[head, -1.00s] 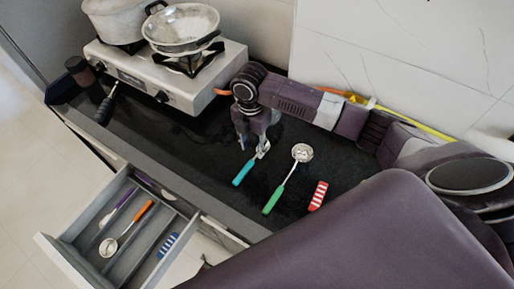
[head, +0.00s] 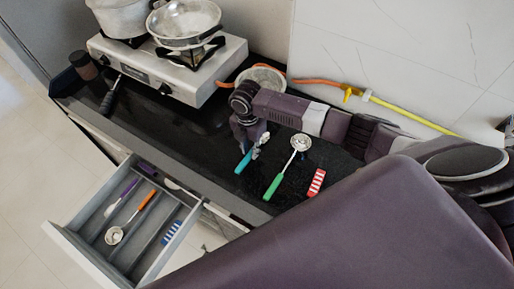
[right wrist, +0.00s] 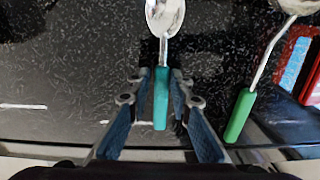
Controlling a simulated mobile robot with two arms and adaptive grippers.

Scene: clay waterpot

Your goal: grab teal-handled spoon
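The teal-handled spoon (head: 242,163) lies on the black countertop, its metal bowl pointing back and right. In the right wrist view its teal handle (right wrist: 161,100) runs between the two fingers of my right gripper (right wrist: 161,82), with a narrow gap on each side. The spoon's bowl lies beyond the fingertips. My right gripper (head: 249,152) is open and low over the spoon in the head view, partly covering it. Whether the fingertips touch the counter cannot be told. My left gripper is in neither view.
A green-handled ladle (head: 273,187) and a red-white striped item (head: 316,182) lie right of the spoon. An open drawer (head: 82,250) with utensils juts out at front left. A stove (head: 175,73) with pot and pan stands at back left. A bowl (head: 270,75) sits behind my arm.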

